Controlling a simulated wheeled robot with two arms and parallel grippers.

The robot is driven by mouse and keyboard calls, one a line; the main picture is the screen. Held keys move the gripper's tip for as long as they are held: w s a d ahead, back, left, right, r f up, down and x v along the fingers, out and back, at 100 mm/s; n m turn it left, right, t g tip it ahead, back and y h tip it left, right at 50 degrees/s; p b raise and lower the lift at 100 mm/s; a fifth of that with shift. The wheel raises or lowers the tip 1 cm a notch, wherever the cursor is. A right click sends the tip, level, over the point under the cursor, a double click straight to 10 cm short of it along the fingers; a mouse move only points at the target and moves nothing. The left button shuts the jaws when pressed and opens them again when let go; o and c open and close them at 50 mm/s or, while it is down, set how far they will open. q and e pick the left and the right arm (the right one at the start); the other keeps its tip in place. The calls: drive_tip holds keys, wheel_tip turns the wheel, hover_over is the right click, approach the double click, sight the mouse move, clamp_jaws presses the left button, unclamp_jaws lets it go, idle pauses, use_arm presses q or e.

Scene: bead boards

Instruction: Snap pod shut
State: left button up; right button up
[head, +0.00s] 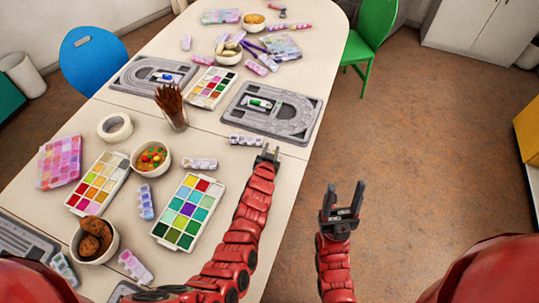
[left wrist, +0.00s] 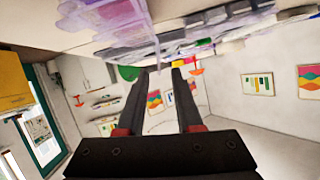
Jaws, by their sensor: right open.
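Several small bead pods with pale, purple-tinted compartments lie on the table. The nearest one to my left gripper (head: 268,153) is a pod (head: 246,140) at the near edge of a grey bead board. My left gripper is just right of that pod, by the table's right edge, its fingers apart. In the left wrist view (left wrist: 161,75) the fingers also stand apart with nothing clearly between them. A blurred translucent purple thing (left wrist: 110,22) shows above them. I cannot tell whether the pod's lid is open. My right gripper (head: 343,188) is open and empty over the floor.
Grey bead boards (head: 309,132) and (head: 117,84) lie beyond. The floor right of the table is clear.

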use_arm(q)
drive_tip(key=p+v, duration=0.3)
drive_tip(key=v, duration=0.2)
drive_tip(key=shift+s+r, duration=0.2)
drive_tip(key=b+v, duration=0.3)
drive_tip(key=v, duration=0.8)
drive_tip(key=shift+s+a, duration=0.15)
drive_tip(key=shift+s, duration=0.25)
